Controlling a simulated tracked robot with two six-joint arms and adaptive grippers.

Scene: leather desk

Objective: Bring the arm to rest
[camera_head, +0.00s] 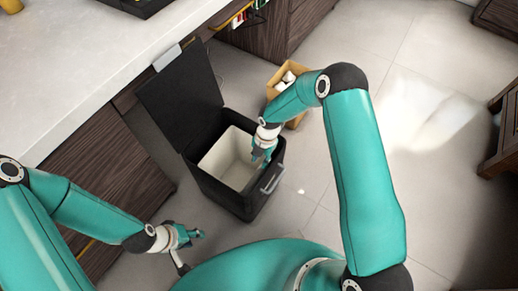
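My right arm reaches in from the right, and its gripper (262,153) points down over the open black bin (225,195). I cannot tell whether its fingers are open or shut, and no object shows in them. My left gripper (192,251) is low over the floor, in front of the bin and apart from it. Its fingers look spread, with nothing between them.
The bin's dark lid (180,95) stands raised against the counter side, and its pale inside looks empty. A cardboard box (290,82) stands behind it. A white counter (90,60) runs along the left. Wooden furniture (505,130) is at the right edge.

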